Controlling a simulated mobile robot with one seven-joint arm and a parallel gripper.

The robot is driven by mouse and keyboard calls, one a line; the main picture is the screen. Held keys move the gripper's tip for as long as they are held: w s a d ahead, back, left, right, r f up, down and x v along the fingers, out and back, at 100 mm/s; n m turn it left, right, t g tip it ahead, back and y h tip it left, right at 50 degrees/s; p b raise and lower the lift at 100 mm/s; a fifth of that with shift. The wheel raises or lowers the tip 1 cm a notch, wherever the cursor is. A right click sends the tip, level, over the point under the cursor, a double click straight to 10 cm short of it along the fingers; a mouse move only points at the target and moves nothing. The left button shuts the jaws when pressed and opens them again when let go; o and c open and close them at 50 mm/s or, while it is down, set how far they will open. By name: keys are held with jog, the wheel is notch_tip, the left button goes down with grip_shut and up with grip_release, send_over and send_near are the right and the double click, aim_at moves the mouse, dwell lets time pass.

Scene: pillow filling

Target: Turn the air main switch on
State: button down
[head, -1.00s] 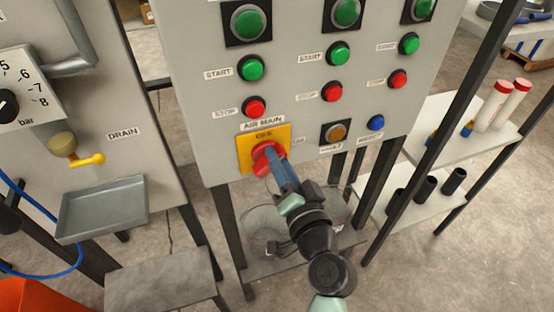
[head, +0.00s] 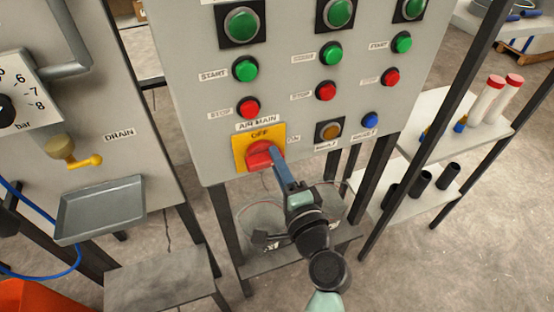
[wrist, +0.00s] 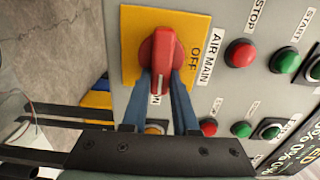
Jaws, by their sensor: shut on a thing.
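The air main switch is a red rotary handle (head: 262,156) on a yellow plate (head: 240,152), low on the grey panel under the AIR MAIN label. OFF shows at the plate's top; an ON mark to its right is partly hidden. The handle appears to lie roughly sideways across the plate. In the wrist view the red handle (wrist: 163,58) stands between the two blue fingers of my gripper (wrist: 166,82), on the yellow plate (wrist: 134,40). My gripper (head: 278,163) is shut on the handle, reaching it from the lower right in the head view.
Red stop buttons (head: 249,107) and green start buttons (head: 245,69) sit just above. An amber button (head: 328,131) and a blue button (head: 370,120) are to the right. A drain tray (head: 100,210) and yellow drain lever (head: 88,160) are left; a shelf with tubes (head: 455,130) is right.

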dwell(0.5)
jog(key=c, duration=0.7)
grip_release()
jog(key=b+v, duration=0.2)
jog(key=v, duration=1.1)
jog(key=shift+w+r, duration=0.1)
